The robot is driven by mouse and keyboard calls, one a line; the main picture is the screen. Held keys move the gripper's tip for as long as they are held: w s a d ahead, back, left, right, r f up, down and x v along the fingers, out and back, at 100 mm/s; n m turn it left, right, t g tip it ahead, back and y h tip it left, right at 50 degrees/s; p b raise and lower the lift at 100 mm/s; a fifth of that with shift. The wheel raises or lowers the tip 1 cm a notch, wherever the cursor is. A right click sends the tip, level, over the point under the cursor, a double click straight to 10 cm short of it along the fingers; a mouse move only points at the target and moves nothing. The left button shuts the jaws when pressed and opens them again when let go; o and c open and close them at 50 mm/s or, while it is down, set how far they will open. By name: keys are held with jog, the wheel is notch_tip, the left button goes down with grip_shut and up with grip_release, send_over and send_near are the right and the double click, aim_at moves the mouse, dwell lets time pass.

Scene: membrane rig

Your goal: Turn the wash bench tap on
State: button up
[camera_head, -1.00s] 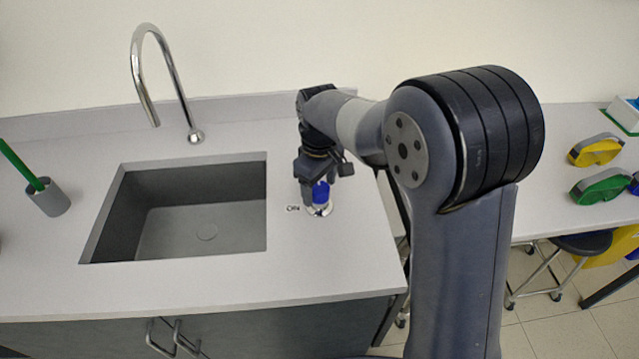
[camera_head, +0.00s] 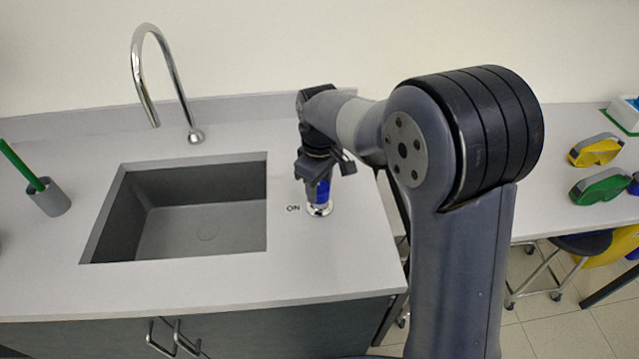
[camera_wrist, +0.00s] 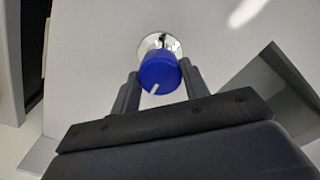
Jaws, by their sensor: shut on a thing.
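The tap's blue knob (camera_head: 322,191) stands on a round chrome base (camera_head: 319,209) to the right of the sink. My gripper (camera_head: 314,182) comes down on it from above and is shut on it. In the wrist view the knob (camera_wrist: 159,73) sits between my two fingers (camera_wrist: 160,82), with a white pointer line on its top towards the bottom left. The chrome spout (camera_head: 168,65) arches behind the sink. I see no water coming from it.
The grey sink basin (camera_head: 180,215) is empty, left of the knob. A cup (camera_head: 49,198) with a green-handled brush stands at the far left.

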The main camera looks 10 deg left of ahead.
aim_at(319, 187)
jog(key=n, duration=0.3)
jog(key=shift+n+p, duration=0.3)
jog(key=shift+n, duration=2.1)
jog(key=o, duration=1)
notch_tip(319, 187, up, 11)
jog(key=shift+f, duration=0.2)
